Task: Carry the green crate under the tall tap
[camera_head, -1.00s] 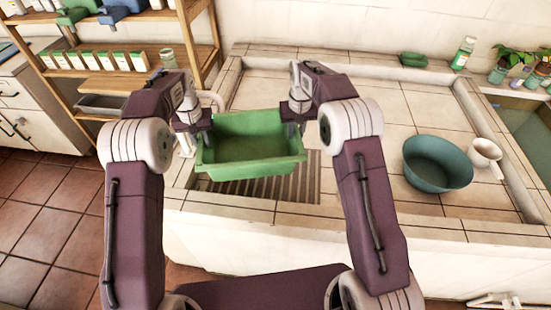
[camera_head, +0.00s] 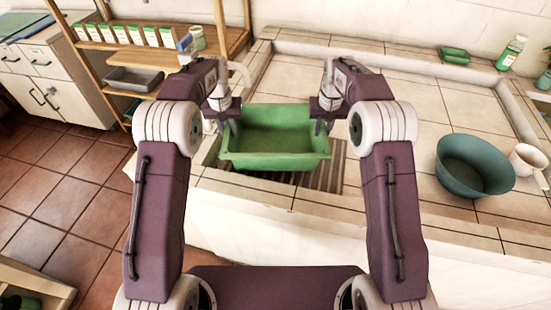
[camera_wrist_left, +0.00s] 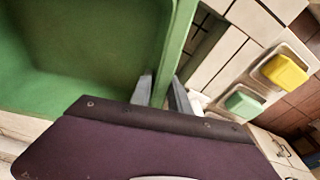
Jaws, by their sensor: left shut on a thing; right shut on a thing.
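The green crate (camera_head: 275,160) is held level between my two grippers, and no contents show in it. It is above or on the slatted drain (camera_head: 325,178) at the left front of the basin top; I cannot tell if it touches. My left gripper (camera_head: 229,123) is shut on its left rim. In the left wrist view, the fingers (camera_wrist_left: 163,92) straddle the crate's wall (camera_wrist_left: 174,50). My right gripper (camera_head: 321,122) is shut on its right rim. A pale curved pipe (camera_head: 243,73), perhaps the tall tap, stands behind my left wrist, partly hidden.
The tiled top behind the crate is clear. A wooden shelf (camera_head: 140,18) stands at the left. Yellow (camera_wrist_left: 284,72) and green (camera_wrist_left: 246,104) blocks lie in dishes beside the crate.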

